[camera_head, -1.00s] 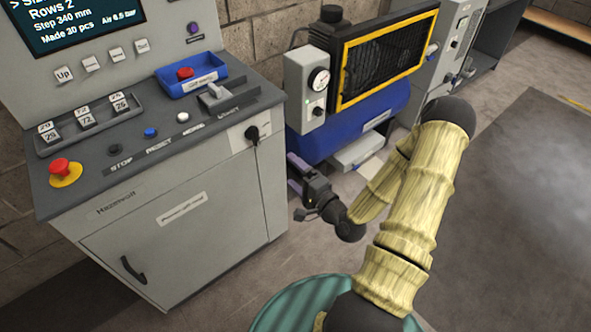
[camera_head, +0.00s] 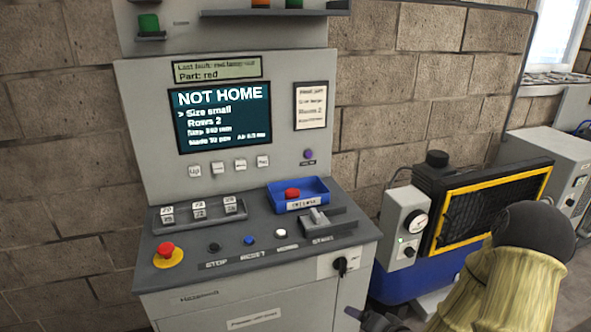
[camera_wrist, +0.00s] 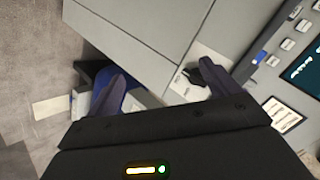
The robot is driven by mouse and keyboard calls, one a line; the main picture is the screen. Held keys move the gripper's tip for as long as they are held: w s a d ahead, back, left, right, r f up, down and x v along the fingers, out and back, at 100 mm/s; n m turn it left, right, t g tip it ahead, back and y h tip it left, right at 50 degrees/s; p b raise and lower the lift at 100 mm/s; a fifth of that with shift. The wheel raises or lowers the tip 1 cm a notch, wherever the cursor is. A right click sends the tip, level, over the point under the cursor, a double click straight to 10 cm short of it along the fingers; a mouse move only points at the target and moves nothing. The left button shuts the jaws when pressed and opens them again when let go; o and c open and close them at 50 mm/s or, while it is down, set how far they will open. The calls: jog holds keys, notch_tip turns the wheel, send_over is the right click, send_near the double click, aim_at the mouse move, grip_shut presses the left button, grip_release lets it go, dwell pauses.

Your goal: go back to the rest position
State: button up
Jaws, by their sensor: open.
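My gripper (camera_wrist: 160,84) shows in the wrist view with its two dark fingers spread wide apart and nothing between them. Beyond the fingers are the grey cabinet front and the floor, seen turned on their side. The control console (camera_head: 260,305) stands left of my arm. Its screen (camera_head: 222,117) reads "NOT HOME", "Size small" and "Rows 2".
The blue compressor (camera_head: 388,286) with a yellow-framed grille stands right of the console, close to my arm. A block wall (camera_head: 405,75) is behind.

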jog(key=s+a+r+n+g+h+p, duration=0.1)
jog(key=s+r+n+g+h+p, duration=0.1)
jog(key=s+r, duration=0.4)
jog(key=s+a+r+n+g+h+p, duration=0.1)
jog(key=s+r+n+g+p, duration=0.3)
jog(key=r, duration=1)
jog(key=shift+s+a+r+g+h+p, duration=0.35)
jog(key=shift+s+g+h+p, duration=0.25)
jog(key=shift+s+h, duration=0.5)
jog(key=shift+s, duration=0.2)
